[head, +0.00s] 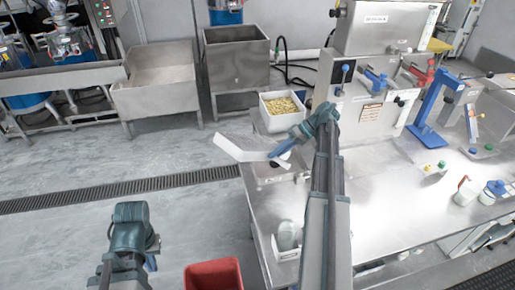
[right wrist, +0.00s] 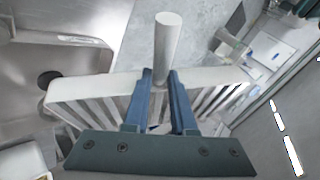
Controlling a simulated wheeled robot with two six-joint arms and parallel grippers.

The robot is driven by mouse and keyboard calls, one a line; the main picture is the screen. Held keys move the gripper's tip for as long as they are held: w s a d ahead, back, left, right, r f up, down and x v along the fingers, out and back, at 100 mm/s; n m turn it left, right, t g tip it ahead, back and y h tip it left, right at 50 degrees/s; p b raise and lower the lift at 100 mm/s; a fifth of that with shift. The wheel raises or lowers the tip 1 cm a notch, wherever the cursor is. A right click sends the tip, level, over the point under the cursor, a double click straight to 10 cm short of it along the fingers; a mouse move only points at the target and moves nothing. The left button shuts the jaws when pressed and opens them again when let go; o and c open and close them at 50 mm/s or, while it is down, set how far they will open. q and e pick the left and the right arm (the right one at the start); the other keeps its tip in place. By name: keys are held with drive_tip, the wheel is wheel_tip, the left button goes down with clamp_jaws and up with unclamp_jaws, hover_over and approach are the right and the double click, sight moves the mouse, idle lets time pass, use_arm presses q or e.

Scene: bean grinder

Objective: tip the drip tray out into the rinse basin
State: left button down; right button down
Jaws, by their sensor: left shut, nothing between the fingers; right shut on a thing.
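The pale drip tray (head: 240,148) is held in the air over the left edge of the steel table, its far end reaching out past the edge. My right gripper (head: 282,151) is shut on it. In the right wrist view the blue fingers (right wrist: 160,105) close around a light round handle (right wrist: 168,45), with the slatted tray (right wrist: 95,92) behind them. The tray looks tilted; I cannot tell whether anything is in it. The rinse basin (head: 268,180) is a steel sink below the tray, partly hidden; its dark drain (right wrist: 48,79) shows in the right wrist view. My left gripper (head: 151,262) is shut and empty at lower left.
A white bin of yellow beans (head: 282,106) stands behind the tray. A steel machine with coloured levers (head: 375,75) is at the back of the table (head: 390,215). A small white container (head: 288,238) is at the front left. A red bin (head: 213,275) stands low; the floor left is open.

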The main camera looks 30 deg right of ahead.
drive_tip(key=h+p, duration=0.2)
drive_tip(key=a+n+h+p, duration=0.1)
drive_tip(key=h, duration=0.1)
drive_tip(key=a+r+h+p, duration=0.1)
drive_tip(key=h+p, duration=0.1)
drive_tip(key=shift+s+a+n+t+p, duration=0.2)
drive_tip(key=shift+s+n+t+p, duration=0.1)
drive_tip(key=shift+t, duration=0.1)
drive_tip(key=shift+f, duration=0.1)
